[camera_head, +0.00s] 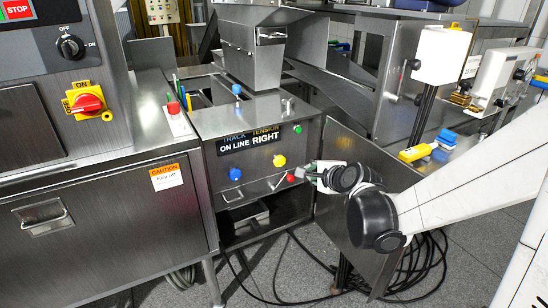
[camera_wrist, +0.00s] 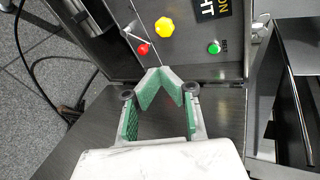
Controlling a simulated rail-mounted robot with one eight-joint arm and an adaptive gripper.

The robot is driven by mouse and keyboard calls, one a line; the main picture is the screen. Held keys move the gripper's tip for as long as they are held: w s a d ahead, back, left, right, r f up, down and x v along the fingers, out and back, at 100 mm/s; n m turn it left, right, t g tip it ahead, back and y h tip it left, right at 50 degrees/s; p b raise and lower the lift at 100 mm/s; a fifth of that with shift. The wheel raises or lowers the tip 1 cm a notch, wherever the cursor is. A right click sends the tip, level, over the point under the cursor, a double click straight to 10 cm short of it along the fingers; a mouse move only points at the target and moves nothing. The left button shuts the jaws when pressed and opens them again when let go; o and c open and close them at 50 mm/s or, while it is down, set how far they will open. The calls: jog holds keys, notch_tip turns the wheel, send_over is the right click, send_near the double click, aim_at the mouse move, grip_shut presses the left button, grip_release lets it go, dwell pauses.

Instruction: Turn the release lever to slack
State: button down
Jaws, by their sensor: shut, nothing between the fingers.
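The steel panel (camera_head: 215,160) is marked TRACK, TENSION, ON LINE and RIGHT. A small lever with a red knob (camera_head: 290,178) sits at its lower right. In the wrist view the red knob (camera_wrist: 143,48) is at the end of a thin metal rod (camera_wrist: 131,35). My gripper (camera_head: 312,172) is close to the right of the red knob. In the wrist view my gripper (camera_wrist: 156,74) has its green-padded fingers shut and empty, with the tips just below the red knob. They look apart from it, though the depth gap is hard to judge.
A yellow knob (camera_head: 279,160), a blue knob (camera_head: 235,174) and a green button (camera_head: 298,129) are on the same panel. An open dark door (camera_head: 352,222) stands to the right of the cabinet, below my arm. Black cables (camera_head: 420,270) lie on the floor.

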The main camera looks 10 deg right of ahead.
jog(key=w+d+f+m+t+b, duration=0.1)
jog(key=w+d+f+m+b, duration=0.25)
jog(key=f, duration=0.55)
jog(key=w+f+m+t+b, duration=0.2)
jog(key=w+f+m+b, duration=0.15)
jog(key=f+m, duration=0.4)
jog(key=w+a+f+n, duration=0.1)
jog(key=w+f, duration=0.3)
jog(key=w, duration=0.6)
jog(key=shift+s+a+r+b, duration=0.1)
jog(key=shift+s+a+r, duration=0.2)
jog(key=shift+r, duration=0.25)
jog(key=shift+s+a+r+b, duration=0.15)
jog(key=shift+s+a+r, duration=0.1)
jog(key=shift+a+r, duration=0.25)
jog(key=shift+s+a+r+b, duration=0.1)
jog(key=shift+s+a+r, duration=0.2)
jog(key=shift+r, duration=0.25)
